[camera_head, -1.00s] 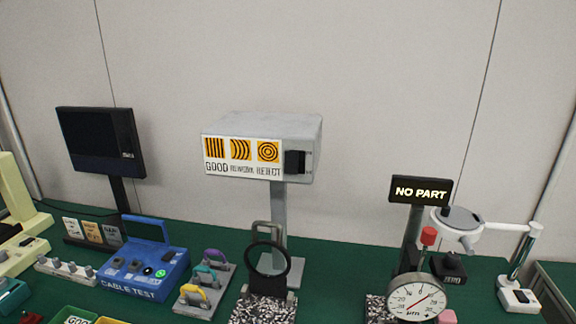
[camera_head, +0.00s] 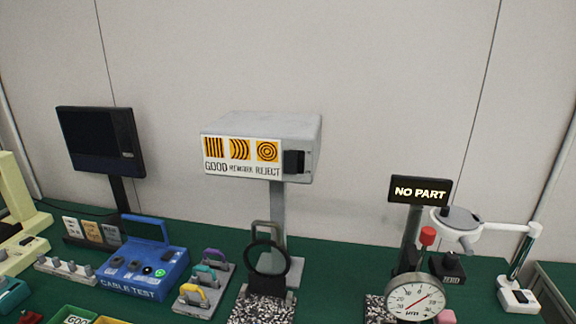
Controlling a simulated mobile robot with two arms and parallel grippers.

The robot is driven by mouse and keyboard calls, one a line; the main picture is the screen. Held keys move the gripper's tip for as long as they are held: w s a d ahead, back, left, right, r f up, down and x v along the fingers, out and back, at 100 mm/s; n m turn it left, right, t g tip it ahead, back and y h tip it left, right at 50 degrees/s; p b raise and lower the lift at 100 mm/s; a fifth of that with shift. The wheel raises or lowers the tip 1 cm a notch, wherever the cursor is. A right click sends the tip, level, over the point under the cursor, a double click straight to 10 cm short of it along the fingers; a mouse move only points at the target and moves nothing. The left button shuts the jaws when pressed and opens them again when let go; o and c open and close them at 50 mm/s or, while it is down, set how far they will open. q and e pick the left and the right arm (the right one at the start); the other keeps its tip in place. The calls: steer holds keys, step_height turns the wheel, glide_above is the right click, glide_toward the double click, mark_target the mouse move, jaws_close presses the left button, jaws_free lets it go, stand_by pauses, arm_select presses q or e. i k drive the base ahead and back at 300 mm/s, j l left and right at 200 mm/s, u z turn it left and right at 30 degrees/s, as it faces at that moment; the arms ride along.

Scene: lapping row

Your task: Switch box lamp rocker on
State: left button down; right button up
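A grey box (camera_head: 262,126) stands on a grey post in the middle of the view. Its front has a white label (camera_head: 241,157) with three orange-and-black stripe patterns and the words GOOD, REWORK and REJECT. A black rocker-like part (camera_head: 294,162) sits at the right end of the front. Its tilt is too small to tell. No glow shows on or under the box. A dark flat panel (camera_head: 100,142) on a black post stands at the left, with a small pale mark at its right edge. Neither gripper is in view.
Below the box stand a black ring (camera_head: 267,257) and a speckled block (camera_head: 262,309). A blue cable tester (camera_head: 146,270) and coloured-handled pieces are to the left. A lit NO PART sign (camera_head: 420,190), a dial gauge (camera_head: 414,297) and a white arm lamp (camera_head: 490,228) are right.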

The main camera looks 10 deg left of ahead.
mark_target(290, 166)
steer(key=k+l, duration=0.1)
steer(key=l, duration=0.7)
steer(key=l+u, duration=0.1)
steer(key=l, duration=0.7)
steer(key=k, duration=0.05)
